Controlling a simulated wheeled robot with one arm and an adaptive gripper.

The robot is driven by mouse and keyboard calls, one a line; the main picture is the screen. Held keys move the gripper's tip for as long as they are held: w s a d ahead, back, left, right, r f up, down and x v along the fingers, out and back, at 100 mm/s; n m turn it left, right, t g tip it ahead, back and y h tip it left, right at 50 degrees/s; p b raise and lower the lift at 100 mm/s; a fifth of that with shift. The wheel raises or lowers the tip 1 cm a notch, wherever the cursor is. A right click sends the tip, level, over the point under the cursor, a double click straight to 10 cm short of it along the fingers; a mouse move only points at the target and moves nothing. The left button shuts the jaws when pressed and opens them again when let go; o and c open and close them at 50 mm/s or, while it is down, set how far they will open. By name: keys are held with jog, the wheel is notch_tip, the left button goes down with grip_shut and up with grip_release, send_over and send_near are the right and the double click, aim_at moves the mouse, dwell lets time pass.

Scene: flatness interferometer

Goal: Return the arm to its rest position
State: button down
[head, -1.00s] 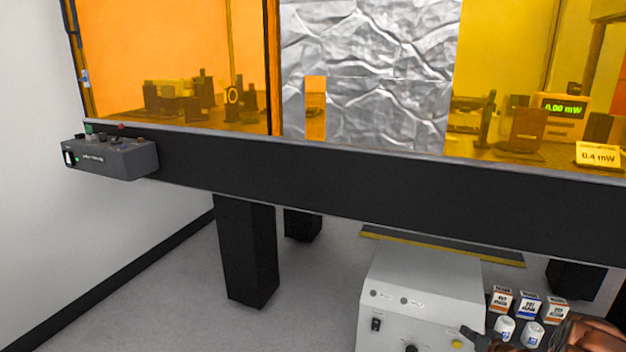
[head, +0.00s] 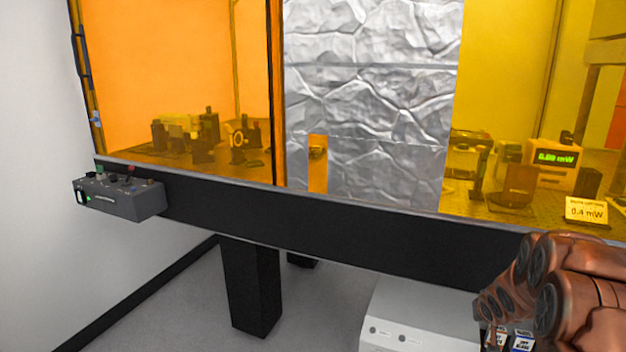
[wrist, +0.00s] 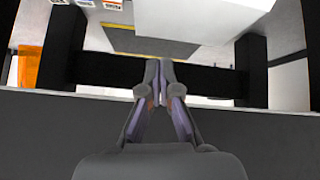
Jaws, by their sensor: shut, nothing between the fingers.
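My gripper (wrist: 160,80) shows in the wrist view with its two fingertips together and nothing between them. In that view it lies in front of the dark edge of the optical table. In the head view my brown arm (head: 560,285) is at the lower right, in front of the table's black front beam (head: 330,220). The fingers cannot be made out in the head view.
A white instrument box (head: 415,325) stands low in front of the table, with small labelled boxes (head: 522,340) beside it, partly behind my arm. A grey control box (head: 120,197) hangs at the table's left corner. Orange panels (head: 180,70) enclose the optics. Floor shows at lower left.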

jog(key=s+a+r+g+p, duration=0.2)
jog(key=s+a+r+p, duration=0.2)
jog(key=s+a+r, duration=0.4)
jog(key=s+a+r+g+y+p, duration=0.1)
jog(key=s+a+r+g+p, duration=0.2)
jog(key=s+r, duration=0.55)
jog(key=s+a+r+g+p, duration=0.1)
jog(key=s+a+r+p, duration=0.45)
jog(key=s, duration=0.45)
jog(key=s+a+r+n+g+y+p, duration=0.1)
jog(key=s+a+r+p, duration=0.1)
jog(key=s+a, duration=0.3)
jog(key=s+a+r+n+g+y+p, duration=0.1)
jog(key=s+a+r, duration=0.3)
jog(key=s, duration=0.9)
jog(key=shift+s+a+r+g+p, duration=0.25)
jog(key=shift+a+r+g+p, duration=0.1)
jog(key=shift+r+g+p, duration=0.45)
